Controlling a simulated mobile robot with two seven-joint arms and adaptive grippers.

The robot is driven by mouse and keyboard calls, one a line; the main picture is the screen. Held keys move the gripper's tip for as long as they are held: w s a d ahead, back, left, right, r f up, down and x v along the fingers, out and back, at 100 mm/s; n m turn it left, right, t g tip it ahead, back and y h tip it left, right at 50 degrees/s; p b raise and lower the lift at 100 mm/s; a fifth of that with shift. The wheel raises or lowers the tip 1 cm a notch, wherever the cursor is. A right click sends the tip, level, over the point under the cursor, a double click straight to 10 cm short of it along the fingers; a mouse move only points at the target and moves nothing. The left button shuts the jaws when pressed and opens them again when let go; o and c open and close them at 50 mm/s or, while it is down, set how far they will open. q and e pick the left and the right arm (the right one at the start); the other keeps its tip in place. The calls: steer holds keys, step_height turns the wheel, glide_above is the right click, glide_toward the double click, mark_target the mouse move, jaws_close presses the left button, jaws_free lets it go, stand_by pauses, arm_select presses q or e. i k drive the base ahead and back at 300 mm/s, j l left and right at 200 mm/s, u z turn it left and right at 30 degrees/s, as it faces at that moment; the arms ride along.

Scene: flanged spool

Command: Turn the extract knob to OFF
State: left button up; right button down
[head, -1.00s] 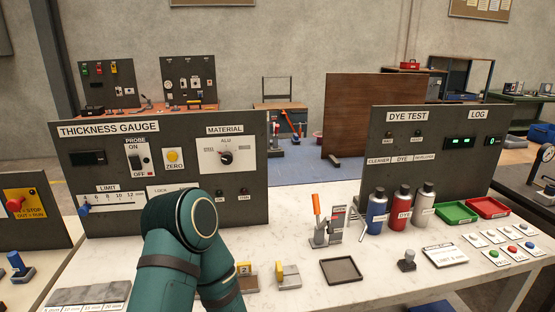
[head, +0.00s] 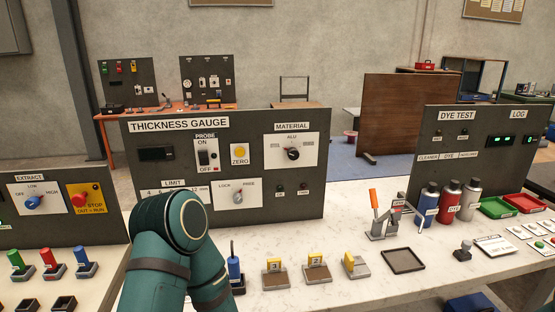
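The extract knob (head: 35,202) is a blue knob on a white plate at the left of the head view, under the label EXTRACT. The plate carries the marks OFF at left, LOW at top and HIGH at right. The knob's pointer looks slanted, but which mark it points to is too small to tell. One of my green arms (head: 175,240) rises from the bottom, left of centre, in front of the thickness gauge panel. Neither gripper shows, and nothing of mine is seen touching the knob.
A red stop button (head: 80,200) on a yellow plate is right beside the knob. Green, red and blue levers (head: 50,262) stand below on the bench. The thickness gauge panel (head: 230,190) stands to the right. Blocks, a lever clamp and bottles occupy the bench farther right.

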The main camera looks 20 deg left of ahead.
mark_target(32, 203)
steer(key=k+j, duration=0.2)
steer(key=j, duration=0.45)
steer(key=k+j+u, duration=0.1)
steer(key=j, duration=0.55)
steer(key=k+j, duration=0.3)
steer(key=j, duration=0.35)
steer(key=k+j+u, duration=0.1)
steer(key=j, duration=0.55)
steer(key=k+j, duration=0.2)
steer(key=j, duration=0.5)
steer(key=k+j+u, duration=0.1)
steer(key=j, duration=0.6)
steer(key=k+j, duration=0.2)
steer(key=j, duration=0.45)
steer(key=k+j+u, duration=0.1)
steer(key=j, duration=0.6)
steer(key=i+l+z, duration=0.25)
steer(key=l, duration=0.15)
steer(key=i+l+z, duration=0.2)
steer(key=l, duration=0.2)
steer(key=k, duration=0.1)
